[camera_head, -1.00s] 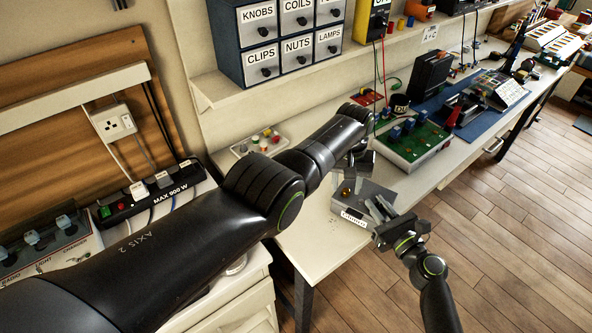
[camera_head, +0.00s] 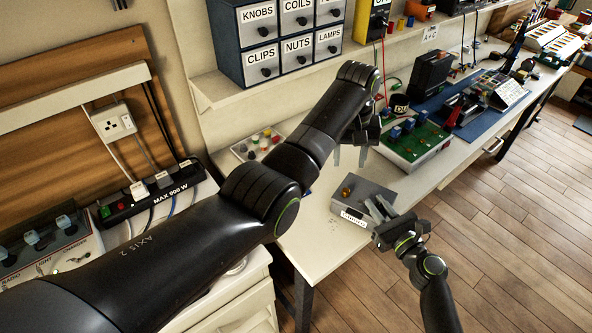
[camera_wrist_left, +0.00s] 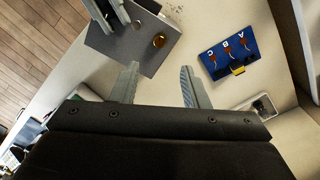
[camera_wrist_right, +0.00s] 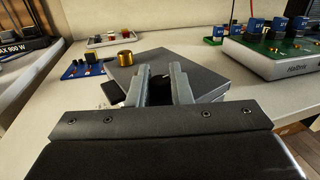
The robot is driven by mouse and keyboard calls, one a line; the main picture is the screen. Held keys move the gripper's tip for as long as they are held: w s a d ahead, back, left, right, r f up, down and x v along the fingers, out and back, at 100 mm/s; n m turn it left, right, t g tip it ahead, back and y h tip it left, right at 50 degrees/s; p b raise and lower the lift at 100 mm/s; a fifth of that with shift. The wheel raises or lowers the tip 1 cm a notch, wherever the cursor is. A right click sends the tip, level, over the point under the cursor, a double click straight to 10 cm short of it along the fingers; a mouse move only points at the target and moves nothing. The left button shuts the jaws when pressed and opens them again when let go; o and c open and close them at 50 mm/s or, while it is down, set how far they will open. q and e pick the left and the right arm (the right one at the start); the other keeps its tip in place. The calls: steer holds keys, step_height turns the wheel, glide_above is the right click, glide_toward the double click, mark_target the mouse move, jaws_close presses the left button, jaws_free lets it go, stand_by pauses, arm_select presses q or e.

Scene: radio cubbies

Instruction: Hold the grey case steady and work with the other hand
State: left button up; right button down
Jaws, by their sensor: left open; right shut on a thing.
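The grey case (camera_head: 372,188) lies on the white bench near its front edge, with a white label on its front side. A brass-coloured knob (camera_head: 346,192) stands on its top; the knob also shows in the left wrist view (camera_wrist_left: 159,40). My right gripper (camera_head: 378,208) is shut on the case's edge at its near right side, and its fingers grip the case in the right wrist view (camera_wrist_right: 160,78). My left gripper (camera_head: 350,157) is open and empty above the bench behind the case. In the left wrist view its fingertips (camera_wrist_left: 160,70) are spread apart beside the case.
A blue board marked A, B, C (camera_wrist_left: 228,52) lies on the bench beside the case. A white tray of coloured caps (camera_head: 258,147) sits further left. A green circuit board on a pale base (camera_head: 415,145) stands to the right. Labelled drawers (camera_head: 285,40) are on the shelf above.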

arm_select(q)
step_height(320, 180, up, 2)
steer(key=n+g+h, duration=0.2)
steer(key=n+h, duration=0.3)
steer(key=n, duration=0.2)
glide_toward(345, 190)
steer(key=a+f+n+h, duration=0.3)
steer(key=a+n+h, duration=0.4)
steer(key=n, duration=0.4)
steer(key=shift+a+f+h, duration=0.3)
steer(key=shift+a, duration=0.15)
steer(key=d+f+n+t, duration=0.1)
steer(key=d, duration=0.2)
steer(key=s+d+f+n+t, duration=0.1)
steer(key=d+f+t, duration=0.1)
steer(key=d, duration=0.2)
steer(key=s+d+f+t, duration=0.1)
steer(key=d, duration=0.3)
steer(key=shift+f+n, duration=0.25)
steer(key=shift+n, duration=0.15)
